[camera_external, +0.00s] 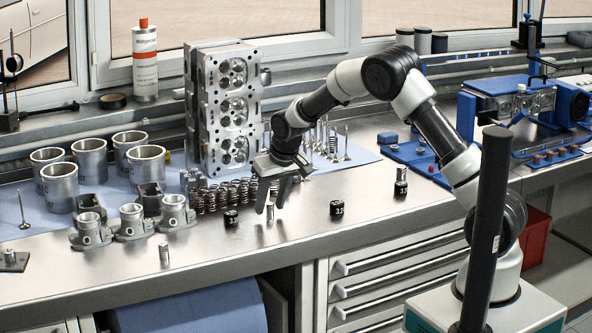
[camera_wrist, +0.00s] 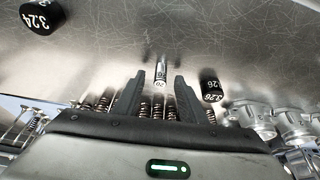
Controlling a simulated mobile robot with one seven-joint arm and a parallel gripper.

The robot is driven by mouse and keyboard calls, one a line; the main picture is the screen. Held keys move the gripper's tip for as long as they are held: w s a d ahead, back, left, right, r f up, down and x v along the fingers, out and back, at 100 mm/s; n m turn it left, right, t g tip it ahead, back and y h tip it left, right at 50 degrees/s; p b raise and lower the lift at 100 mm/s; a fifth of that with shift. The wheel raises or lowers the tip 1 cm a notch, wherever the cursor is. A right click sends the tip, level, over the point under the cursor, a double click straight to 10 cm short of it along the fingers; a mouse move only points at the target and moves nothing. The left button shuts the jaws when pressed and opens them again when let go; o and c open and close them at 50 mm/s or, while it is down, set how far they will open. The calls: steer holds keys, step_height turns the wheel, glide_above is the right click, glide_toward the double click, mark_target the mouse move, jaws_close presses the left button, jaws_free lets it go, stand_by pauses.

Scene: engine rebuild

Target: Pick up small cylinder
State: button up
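A small silver cylinder (camera_external: 270,212) stands upright on the metal bench, by the tips of my gripper (camera_external: 270,208). In the wrist view the small cylinder (camera_wrist: 162,68) shows between and just beyond the fingertips, with a gap on each side; its near end bears a dark number. My gripper (camera_wrist: 160,76) is open, empty and pointing down at the bench. Another small silver cylinder (camera_external: 164,254) stands alone near the bench's front edge at the left. I cannot tell from the pictures which cylinder the task names.
Black numbered cylinders stand either side, one left (camera_external: 231,217) and one right (camera_external: 336,208); a third black-and-silver one (camera_external: 401,187) is farther right. Several springs (camera_external: 237,192) stand close behind. A cylinder head (camera_external: 228,108) rises at the back. The front bench strip is mostly clear.

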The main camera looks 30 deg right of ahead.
steer(key=shift+w+f, duration=0.3)
steer(key=shift+f, duration=0.3)
jaws_close()
